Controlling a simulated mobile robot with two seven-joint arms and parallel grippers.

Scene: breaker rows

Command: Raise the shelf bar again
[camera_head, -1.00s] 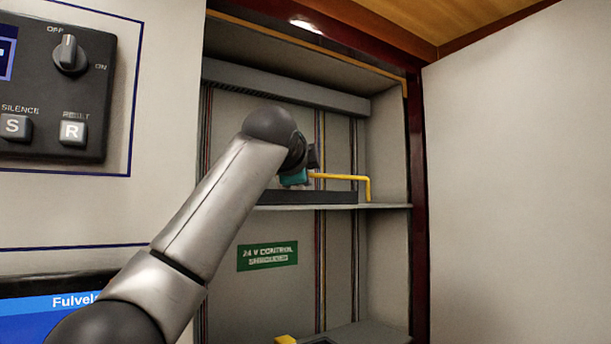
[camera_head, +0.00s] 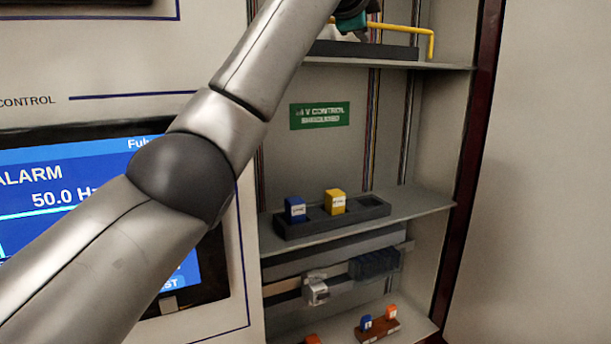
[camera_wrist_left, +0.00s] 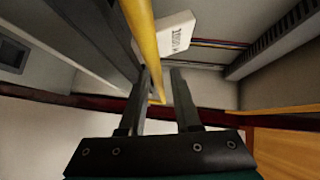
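A yellow shelf bar (camera_head: 400,28) with a bent-down right end runs along the front of the upper shelf (camera_head: 440,66), above a dark tray (camera_head: 365,50). My left gripper (camera_head: 350,12) is at the bar's left part, mostly hidden by my arm and cut by the top edge. In the left wrist view its two fingers (camera_wrist_left: 160,85) are apart. The yellow bar (camera_wrist_left: 143,40) runs down close to the left finger, its end showing between the fingers; contact cannot be told. A white labelled block (camera_wrist_left: 172,36) shows beyond the fingertips. My right gripper is not in view.
The lower shelf (camera_head: 415,208) carries a dark tray (camera_head: 375,212) with a blue block (camera_head: 295,208) and a yellow block (camera_head: 335,202). Below are a rail with modules and orange and blue blocks. A screen panel (camera_head: 70,190) stands left, a blank wall (camera_head: 560,180) right.

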